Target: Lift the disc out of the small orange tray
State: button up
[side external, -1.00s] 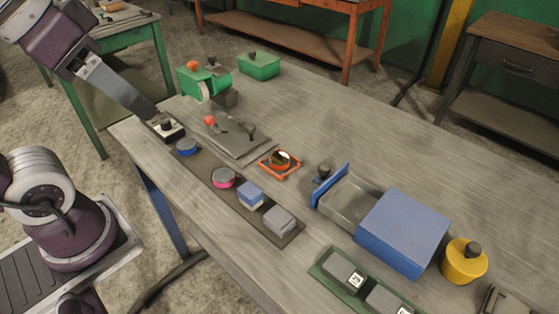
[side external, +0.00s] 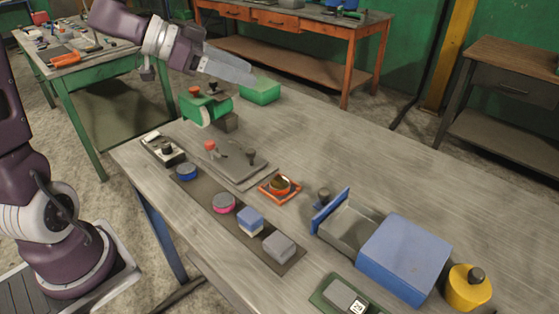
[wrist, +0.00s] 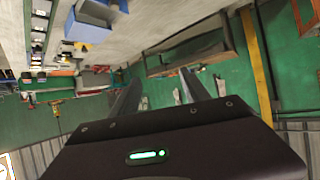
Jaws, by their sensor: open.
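The small orange tray (side external: 291,199) lies flat near the middle of the table. The disc (side external: 280,184) sits inside it and looks brownish-orange with a shiny top. My gripper (side external: 252,76) is raised at the back left, far from the tray, in front of or above the green box in that picture. In the wrist view my gripper (wrist: 160,92) has its two fingers well apart with nothing between them. The wrist view points across the room, and I cannot make out the tray or disc there.
A grey panel with knobs (side external: 232,166) lies left of the tray. A dark strip (side external: 212,195) in front carries several small pieces. A blue box (side external: 404,258) with an open drawer (side external: 350,227) stands to the right. Bare table lies behind the tray.

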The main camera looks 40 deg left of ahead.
send_near(279, 183)
jog(key=shift+w+d+f, duration=0.35)
jog(key=shift+d+f, duration=0.05)
jog(key=x, duration=0.7)
jog(key=shift+w, duration=0.25)
grip_shut()
